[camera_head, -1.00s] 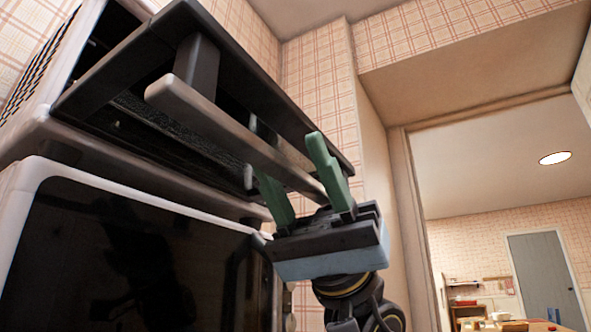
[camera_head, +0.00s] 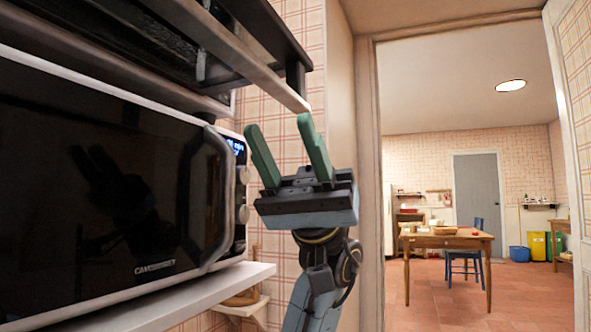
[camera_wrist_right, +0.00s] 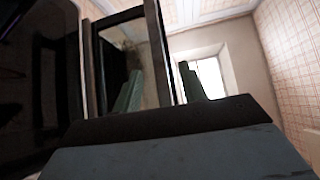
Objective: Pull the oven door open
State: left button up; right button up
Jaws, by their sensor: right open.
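The oven sits above the microwave, at the top left of the head view. Its black-framed door (camera_head: 268,28) stands out from the oven body, seen from below. A long grey bar handle (camera_head: 238,52) runs along the door on dark posts. My right gripper (camera_head: 279,125) is open and empty, with its green fingers pointing up just below the handle's near right end. My left gripper is not in view.
A microwave (camera_head: 90,180) with a dark door stands on a white shelf (camera_head: 170,300) below the oven. Plaid wall lies behind my right gripper. A doorway at right opens on a room with a wooden table (camera_head: 445,241) and a blue chair (camera_head: 463,262).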

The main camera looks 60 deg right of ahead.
jog(key=shift+v, duration=1.75)
